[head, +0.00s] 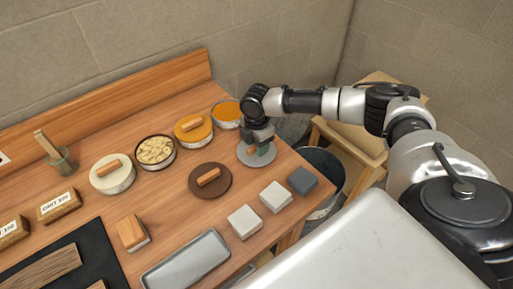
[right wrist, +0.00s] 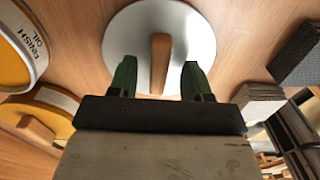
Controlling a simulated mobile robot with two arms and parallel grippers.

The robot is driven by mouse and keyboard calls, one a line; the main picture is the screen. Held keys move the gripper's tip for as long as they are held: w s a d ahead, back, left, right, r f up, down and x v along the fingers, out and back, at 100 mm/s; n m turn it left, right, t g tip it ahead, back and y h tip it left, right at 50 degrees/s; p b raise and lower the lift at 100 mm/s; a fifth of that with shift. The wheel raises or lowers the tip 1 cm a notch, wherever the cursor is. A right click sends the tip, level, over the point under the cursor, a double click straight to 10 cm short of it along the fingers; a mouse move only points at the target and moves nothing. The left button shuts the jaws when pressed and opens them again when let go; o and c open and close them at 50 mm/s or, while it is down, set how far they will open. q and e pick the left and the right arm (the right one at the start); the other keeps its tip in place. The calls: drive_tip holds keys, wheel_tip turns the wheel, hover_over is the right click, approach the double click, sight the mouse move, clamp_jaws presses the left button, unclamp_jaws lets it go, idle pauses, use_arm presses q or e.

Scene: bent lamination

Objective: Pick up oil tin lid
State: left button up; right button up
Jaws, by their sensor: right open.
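The oil tin lid looks to be the round grey lid with a wooden bar handle. It lies flat on the bench near the right end in the head view (head: 243,156) and fills the top middle of the right wrist view (right wrist: 130,30). My right gripper (head: 261,148) is just above it, partly hiding it in the head view. In the right wrist view its green fingertips (right wrist: 157,67) are apart, one on each side of the handle (right wrist: 160,50); I cannot tell whether they touch it. An open tin marked FINISH OIL (right wrist: 22,40) is beside it. My left gripper is not in view.
A brown lid (head: 209,190) lies left of the grey lid. An orange-topped tin (head: 188,136), an open tin (head: 155,152) and a white-lidded tin (head: 112,184) stand along the back. Several blocks (head: 275,196) and a metal tray (head: 187,262) are in front. A bin (head: 325,165) stands beyond the bench end.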

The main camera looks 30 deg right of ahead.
drive_tip(key=shift+f, duration=0.15)
clamp_jaws()
idle(0.4)
